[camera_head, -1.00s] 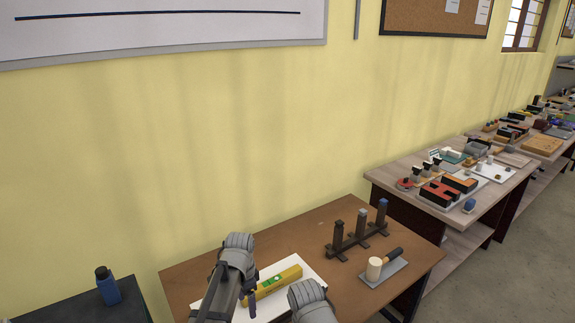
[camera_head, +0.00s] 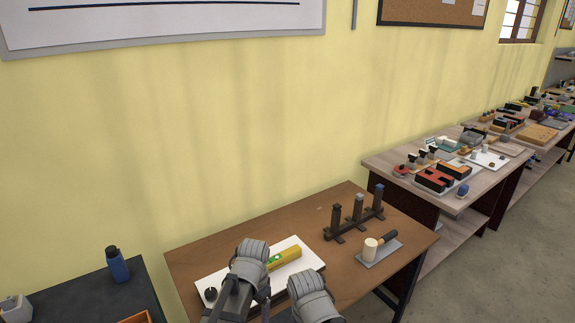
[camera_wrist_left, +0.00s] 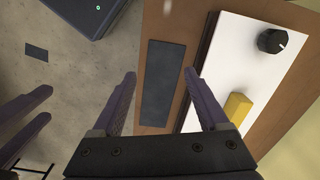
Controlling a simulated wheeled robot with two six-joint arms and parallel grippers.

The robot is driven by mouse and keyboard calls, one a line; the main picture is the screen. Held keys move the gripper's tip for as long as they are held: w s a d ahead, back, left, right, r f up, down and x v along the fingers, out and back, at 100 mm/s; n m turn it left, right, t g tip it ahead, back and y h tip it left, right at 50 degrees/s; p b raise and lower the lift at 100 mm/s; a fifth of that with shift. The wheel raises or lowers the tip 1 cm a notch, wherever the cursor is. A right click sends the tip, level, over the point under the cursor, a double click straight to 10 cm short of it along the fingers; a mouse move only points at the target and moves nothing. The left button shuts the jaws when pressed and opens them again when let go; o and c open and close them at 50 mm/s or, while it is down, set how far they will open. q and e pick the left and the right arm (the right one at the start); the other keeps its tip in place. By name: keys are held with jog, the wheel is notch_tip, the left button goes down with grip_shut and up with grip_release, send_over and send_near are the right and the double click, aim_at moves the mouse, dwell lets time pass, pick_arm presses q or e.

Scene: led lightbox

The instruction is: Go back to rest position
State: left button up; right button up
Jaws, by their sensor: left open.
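My left gripper (camera_wrist_left: 160,75) is open and empty in the left wrist view, above the table's edge beside the white board (camera_wrist_left: 232,50). In the head view my left arm covers part of this board (camera_head: 307,262), and its fingertips cannot be made out. My right arm is just right of it in the head view. My right gripper's two fingers (camera_wrist_left: 51,102) show apart at the left of the wrist view, with nothing seen between them. A yellow spirit level (camera_head: 287,258) lies on the board, partly hidden by my left arm.
A black knob (camera_head: 210,293) is at the board's left end. A dark rack with posts (camera_head: 357,220) and a mallet on a grey plate (camera_head: 379,246) are on the brown table's (camera_head: 300,220) right. A blue bottle (camera_head: 118,265) stands on a dark table at left.

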pick_arm(q)
jog(key=s+d+n, duration=0.2)
jog(key=s+n, duration=0.2)
jog(key=s, duration=0.5)
jog(key=shift+s+d+y, duration=0.25)
jog(key=shift+d+y, duration=0.1)
jog(key=shift+y, duration=0.05)
